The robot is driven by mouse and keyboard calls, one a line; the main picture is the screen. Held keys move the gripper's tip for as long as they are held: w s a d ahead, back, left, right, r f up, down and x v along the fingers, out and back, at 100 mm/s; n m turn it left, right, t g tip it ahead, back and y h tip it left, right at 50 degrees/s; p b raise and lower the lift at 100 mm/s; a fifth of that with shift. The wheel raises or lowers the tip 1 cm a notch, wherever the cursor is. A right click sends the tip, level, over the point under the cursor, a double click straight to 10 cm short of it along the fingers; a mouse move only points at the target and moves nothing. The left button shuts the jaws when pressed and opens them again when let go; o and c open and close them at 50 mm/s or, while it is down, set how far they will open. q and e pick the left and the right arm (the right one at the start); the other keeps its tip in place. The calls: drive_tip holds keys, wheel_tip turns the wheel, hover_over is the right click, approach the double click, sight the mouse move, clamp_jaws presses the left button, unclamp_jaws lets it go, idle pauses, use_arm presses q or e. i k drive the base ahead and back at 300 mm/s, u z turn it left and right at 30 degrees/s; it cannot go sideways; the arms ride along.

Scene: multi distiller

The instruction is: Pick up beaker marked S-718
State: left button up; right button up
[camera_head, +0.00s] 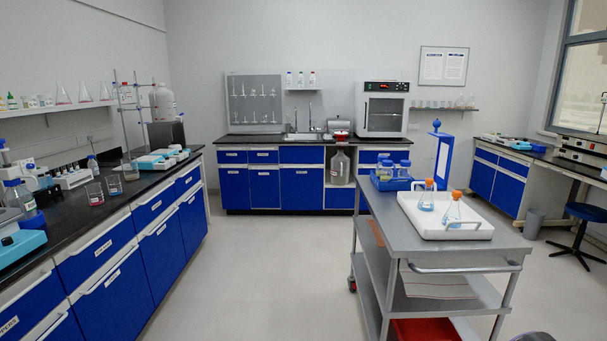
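Three small glass beakers stand on the black left bench top (60,218). One beaker with a reddish label or contents (95,194) is nearest, a second beaker (114,185) is just to its right, and a third beaker (131,171) stands farther back by the metal stand. Any markings on them are too small to read, so I cannot tell which one is S-718.
A steel cart (400,232) on the right carries a white tray (473,232) with orange-stoppered flasks and a blue bottle rack (384,184). Blue-capped bottles and equipment crowd the left bench. The floor (255,270) between bench and cart is clear.

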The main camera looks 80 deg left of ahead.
sight(113, 182)
drive_tip(key=u, duration=0.4)
drive_tip(key=k, duration=1)
drive_tip(key=u, duration=1.85)
drive_tip(key=i, duration=1.35)
drive_tip(key=u, duration=1.55)
drive_tip(key=i, duration=1.45)
drive_tip(key=u, duration=0.5)
